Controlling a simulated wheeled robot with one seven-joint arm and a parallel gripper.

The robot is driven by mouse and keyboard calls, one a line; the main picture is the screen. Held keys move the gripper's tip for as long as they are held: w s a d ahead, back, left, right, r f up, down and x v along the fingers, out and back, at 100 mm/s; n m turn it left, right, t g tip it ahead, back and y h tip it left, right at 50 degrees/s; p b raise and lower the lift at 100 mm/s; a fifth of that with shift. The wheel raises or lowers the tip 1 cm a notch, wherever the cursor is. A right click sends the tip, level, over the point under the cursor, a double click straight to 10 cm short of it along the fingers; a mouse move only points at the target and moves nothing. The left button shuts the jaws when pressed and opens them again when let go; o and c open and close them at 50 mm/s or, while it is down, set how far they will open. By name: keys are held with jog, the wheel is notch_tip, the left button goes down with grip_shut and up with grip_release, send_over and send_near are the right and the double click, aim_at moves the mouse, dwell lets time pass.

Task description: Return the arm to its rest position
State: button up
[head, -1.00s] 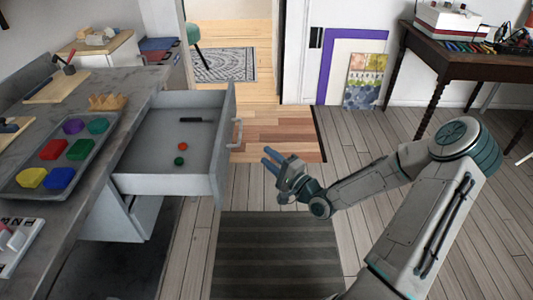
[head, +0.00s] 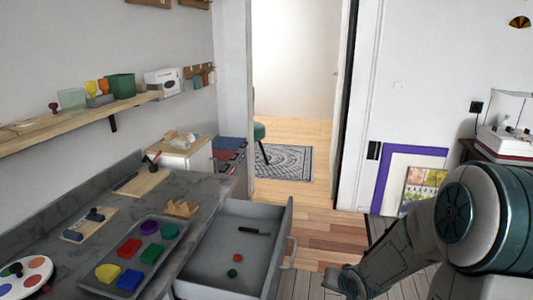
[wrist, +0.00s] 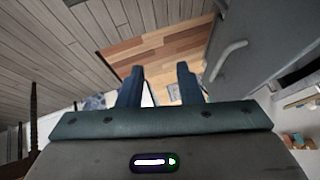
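My gripper (wrist: 160,88) shows in the wrist view with its two blue fingers apart and nothing between them. In the head view my arm is folded at the lower right, and the fingertips are out of sight below the frame. An open drawer (head: 215,278) juts from the grey desk to the left of my arm. In the wrist view, the drawer front with its handle (wrist: 225,58) is at the upper right, apart from the fingers.
The drawer holds a red disc (head: 238,258), a green disc (head: 232,273) and a dark bar (head: 252,232). A tray (head: 183,235) of coloured blocks lies on the desk (head: 205,192). A purple-edged frame (head: 385,180) leans on the wall.

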jog(key=s+a+r+n+g+p, duration=0.1)
jog(key=s+r+p, duration=0.4)
jog(key=s+r, duration=0.5)
jog(key=s+a+r+n+g+h+p, duration=0.1)
jog(key=s+r+p, duration=0.5)
jog(key=r, duration=1.1)
jog(key=s+a+n+g, duration=0.1)
jog(key=s+a+g, duration=0.1)
jog(key=s, duration=0.2)
jog(key=shift+s+n, duration=0.15)
jog(key=shift+n, duration=0.15)
